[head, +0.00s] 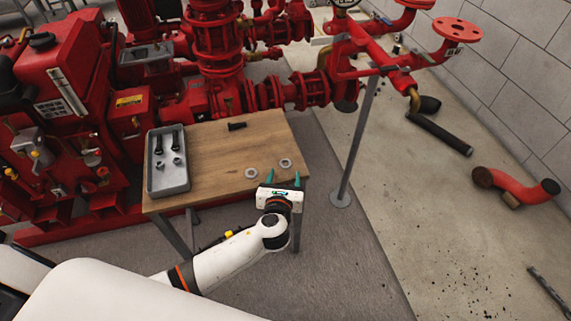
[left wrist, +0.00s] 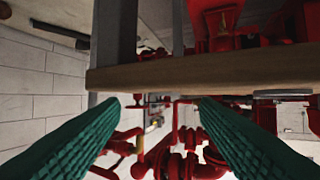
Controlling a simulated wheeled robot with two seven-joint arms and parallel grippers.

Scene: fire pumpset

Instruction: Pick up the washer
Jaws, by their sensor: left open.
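Two small grey ring-shaped pieces lie on the wooden table (head: 215,150) near its front right corner. One washer-like ring (head: 285,164) is nearer the right edge, and the other ring (head: 250,173) lies to its left. They are too small to tell apart surely as washer or nut. My left gripper (head: 283,179) is open and empty at the table's front right edge, its teal fingers pointing toward the table. My right gripper is out of view.
A grey tray (head: 151,178) with bolts and nuts stands on the table's left side. A dark bolt (head: 237,126) lies near the back. The red pumpset (head: 215,70) rises behind the table, and a grey post (head: 357,140) stands to the right.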

